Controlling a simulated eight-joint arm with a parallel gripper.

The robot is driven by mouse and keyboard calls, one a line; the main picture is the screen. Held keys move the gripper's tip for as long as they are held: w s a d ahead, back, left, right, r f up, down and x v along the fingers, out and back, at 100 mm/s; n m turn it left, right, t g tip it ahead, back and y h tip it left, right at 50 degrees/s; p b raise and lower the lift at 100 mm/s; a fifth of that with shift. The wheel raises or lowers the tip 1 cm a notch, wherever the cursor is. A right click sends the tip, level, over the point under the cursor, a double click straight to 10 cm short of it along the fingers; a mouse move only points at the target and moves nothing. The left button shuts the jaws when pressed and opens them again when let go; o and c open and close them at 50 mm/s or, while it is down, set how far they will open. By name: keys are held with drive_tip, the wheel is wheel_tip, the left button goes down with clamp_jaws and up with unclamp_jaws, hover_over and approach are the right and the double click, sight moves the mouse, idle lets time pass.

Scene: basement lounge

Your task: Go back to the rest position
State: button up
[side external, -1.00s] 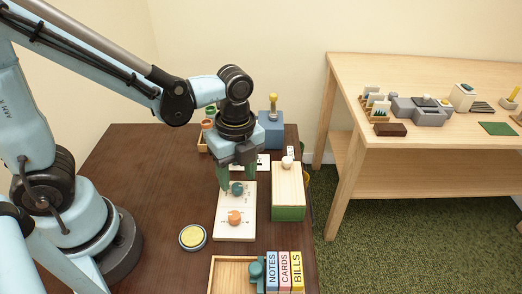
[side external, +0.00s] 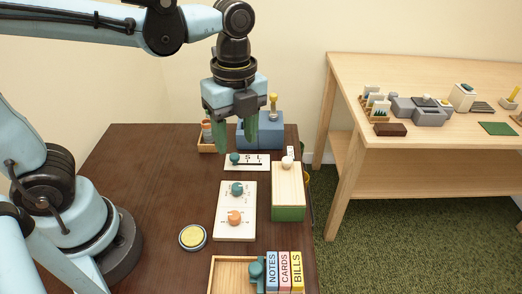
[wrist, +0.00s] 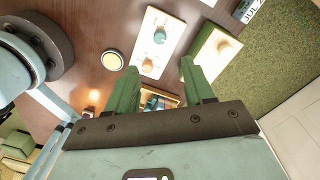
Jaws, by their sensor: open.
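My gripper (side external: 237,138) hangs in the air above the back part of the dark brown table (side external: 150,190). Its two green fingers are apart with nothing between them, pointing down. They also show open and empty in the wrist view (wrist: 160,92). Below and in front of them in the side view lies a white board (side external: 235,222) with a teal knob (side external: 237,188) and an orange knob (side external: 235,217). The gripper is clear of both knobs.
A green box with a wooden top (side external: 288,190) stands right of the board. A smaller slider panel (side external: 250,163) and a blue block with a yellow peg (side external: 268,130) are behind. A round yellow disc (side external: 193,237) and a wooden tray (side external: 230,262) are in front. The table's left side is clear.

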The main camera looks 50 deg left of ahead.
drive_tip(key=a+f+n+t, duration=0.1)
drive_tip(key=a+n+t, duration=0.6)
drive_tip(key=n, duration=1.3)
drive_tip(key=shift+w+a+t, duration=0.25)
drive_tip(key=shift+a+t, duration=0.15)
drive_tip(key=shift+a, duration=0.25)
